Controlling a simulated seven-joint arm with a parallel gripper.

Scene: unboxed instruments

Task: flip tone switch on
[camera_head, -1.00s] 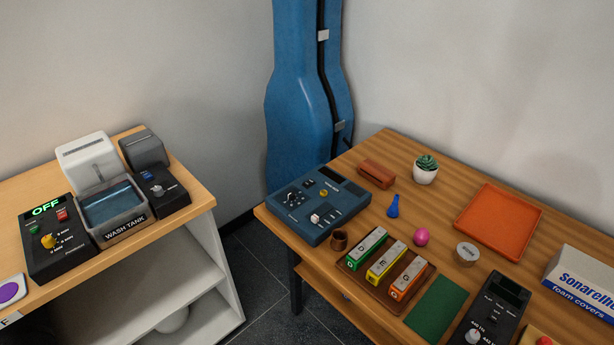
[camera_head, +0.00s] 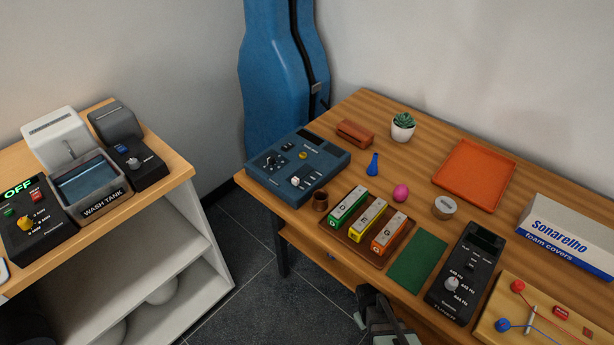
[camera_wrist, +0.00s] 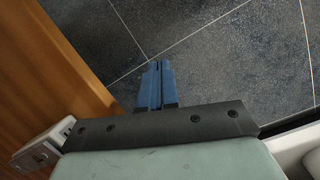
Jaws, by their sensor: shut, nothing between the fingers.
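A black tuner (camera_head: 466,274) with a dark screen, small labels and a pale knob lies at the front right of the wooden table. A blue control box (camera_head: 297,168) with a dark screen, knobs and a white switch piece sits at the table's left corner. The small labels are too fine to read, so I cannot tell which control is the tone switch. My gripper shows in the wrist view with its blue fingers (camera_wrist: 157,84) shut and empty, above the dark floor. In the head view, part of my arm shows below the table's front edge, apart from both devices.
A wired board (camera_head: 540,315) and a foam covers box (camera_head: 570,235) are to the right. A wash tank (camera_head: 92,190) stands on the left bench.

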